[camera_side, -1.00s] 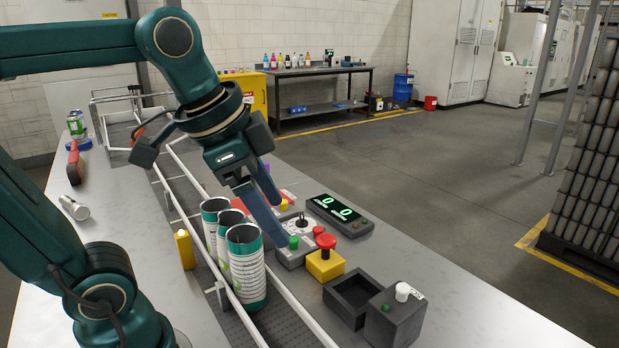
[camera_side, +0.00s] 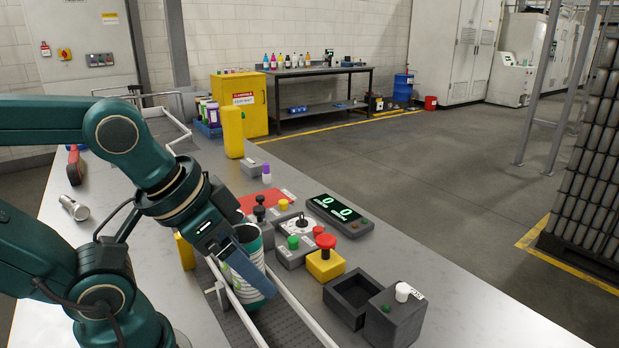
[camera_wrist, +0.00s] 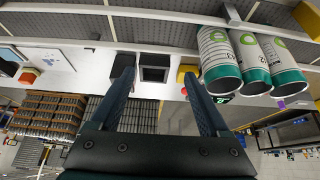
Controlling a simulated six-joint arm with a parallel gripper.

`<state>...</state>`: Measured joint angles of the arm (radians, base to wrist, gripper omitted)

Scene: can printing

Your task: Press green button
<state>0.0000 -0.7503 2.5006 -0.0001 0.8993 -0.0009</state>
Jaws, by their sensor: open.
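The green button (camera_side: 293,242) stands on a small grey box on the right side of the table, left of the red emergency stop. A second, smaller green button (camera_side: 386,308) is on the dark box at the front right. My gripper (camera_wrist: 157,76) is open and empty, its two fingers spread. In the side view my gripper (camera_side: 256,272) is over the conveyor, in front of a white and green can (camera_side: 247,258), apart from both green buttons. In the wrist view the right finger is close beside the nearest can (camera_wrist: 219,62). I cannot make out the green button there.
The red emergency stop (camera_side: 326,241) on its yellow base, an empty dark tray (camera_side: 352,294) and a score display (camera_side: 335,208) surround the buttons. Conveyor rails (camera_side: 304,315) run along the table.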

